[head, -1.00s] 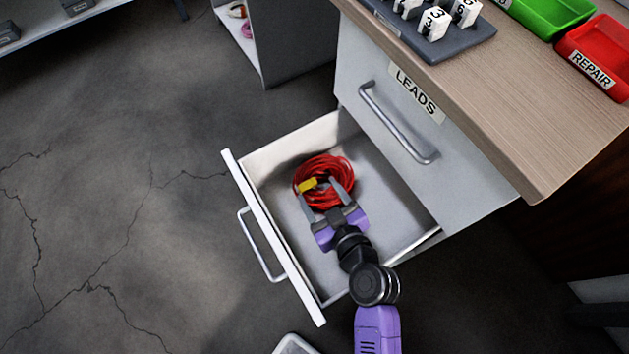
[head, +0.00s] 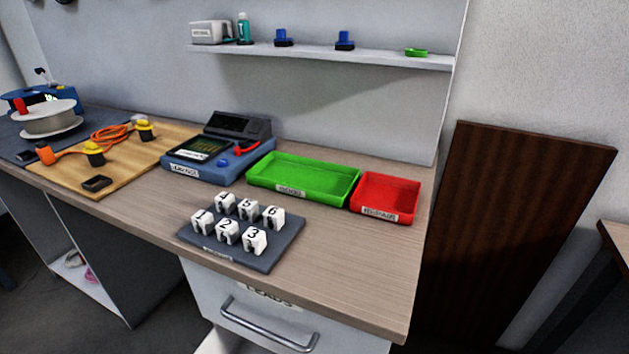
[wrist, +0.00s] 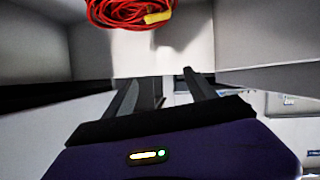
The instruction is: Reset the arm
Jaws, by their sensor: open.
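My gripper (wrist: 165,82) shows in the wrist view with its two dark fingers apart and nothing between them. A coil of red cable (wrist: 122,14) with a yellow tag (wrist: 158,17) lies beyond the fingertips, at the top of the wrist view, apart from them. It rests on the pale floor of the drawer. In the head view my arm and gripper are out of sight, and the coil is hidden. The LEADS drawer front (head: 205,300) with its grey handle (head: 268,325) shows at the bottom of the head view.
The wooden bench (head: 340,265) carries a dark tray (head: 270,258) of numbered white blocks, a green bin (head: 303,178), a red bin (head: 385,197) and a blue tester (head: 215,160). A wall shelf (head: 370,55) holds small items. A dark brown panel (head: 510,220) stands at the right.

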